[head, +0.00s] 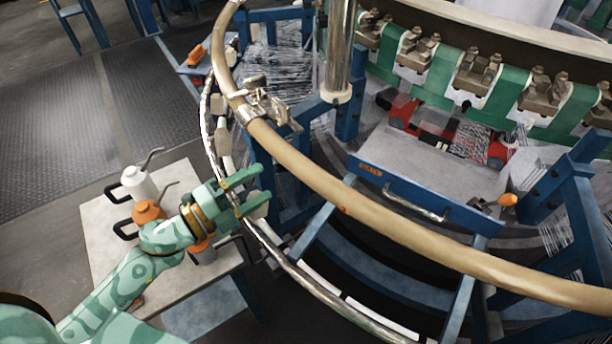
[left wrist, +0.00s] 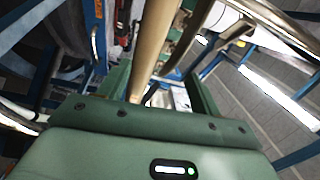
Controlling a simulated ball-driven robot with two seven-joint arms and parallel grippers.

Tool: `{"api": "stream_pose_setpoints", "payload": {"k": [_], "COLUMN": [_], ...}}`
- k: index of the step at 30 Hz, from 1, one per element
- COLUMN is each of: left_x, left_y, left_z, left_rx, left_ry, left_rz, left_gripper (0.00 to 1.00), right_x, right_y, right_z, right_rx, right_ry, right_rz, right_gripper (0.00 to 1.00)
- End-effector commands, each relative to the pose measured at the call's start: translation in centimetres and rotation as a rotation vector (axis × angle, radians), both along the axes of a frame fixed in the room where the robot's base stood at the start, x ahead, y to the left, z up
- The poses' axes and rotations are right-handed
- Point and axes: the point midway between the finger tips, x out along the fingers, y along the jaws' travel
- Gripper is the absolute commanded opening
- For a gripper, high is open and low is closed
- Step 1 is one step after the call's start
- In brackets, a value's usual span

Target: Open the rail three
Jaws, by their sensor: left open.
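A thick beige curved rail (head: 375,207) runs around the loom, with a metal clamp-like fitting (head: 263,108) on its upper left stretch. I see no number on it, so I cannot tell whether it is rail three. My left gripper (head: 250,190) is open and empty, just left of the beige rail and below the fitting, with its fingers pointing toward the rail. In the left wrist view the open fingers (left wrist: 155,88) show with the beige rail (left wrist: 154,40) beyond, in line with the gap between them. My right gripper is not in view.
A thin metal rail (head: 290,268) curves below the beige one, close to my left gripper. A small table (head: 103,235) with oil cans (head: 137,183) stands at the left. A blue-framed panel with a handle (head: 415,205) lies inside the ring. Open floor (head: 45,130) is at upper left.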

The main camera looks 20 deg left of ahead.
Motion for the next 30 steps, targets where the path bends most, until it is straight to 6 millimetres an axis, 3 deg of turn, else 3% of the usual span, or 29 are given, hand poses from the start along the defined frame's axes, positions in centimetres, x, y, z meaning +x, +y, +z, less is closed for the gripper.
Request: {"api": "stream_pose_setpoints", "payload": {"k": [1, 3, 8, 24, 30], "left_x": [-0.4, -0.9, -0.7, 9.0, 11.0], "left_y": [0.7, 1.4, 1.5, -6.1, -7.7], "left_z": [-1.3, -1.9, -2.0, -1.5, -1.6], "left_rx": [0.031, 0.070, 0.102, 0.098, 0.098], "left_ry": [-0.006, -0.022, -0.044, -0.043, -0.040], "left_rz": [-0.018, -0.043, -0.068, -0.066, -0.066], "left_gripper": [0.65, 0.65, 0.65, 0.65, 0.65], "right_x": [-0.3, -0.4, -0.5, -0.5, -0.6], "right_y": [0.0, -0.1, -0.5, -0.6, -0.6], "right_z": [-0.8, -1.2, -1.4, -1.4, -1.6], "right_rx": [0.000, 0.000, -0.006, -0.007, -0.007], "right_ry": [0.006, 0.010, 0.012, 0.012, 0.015], "right_rz": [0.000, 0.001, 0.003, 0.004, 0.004], "right_gripper": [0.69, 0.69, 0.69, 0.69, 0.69]}}
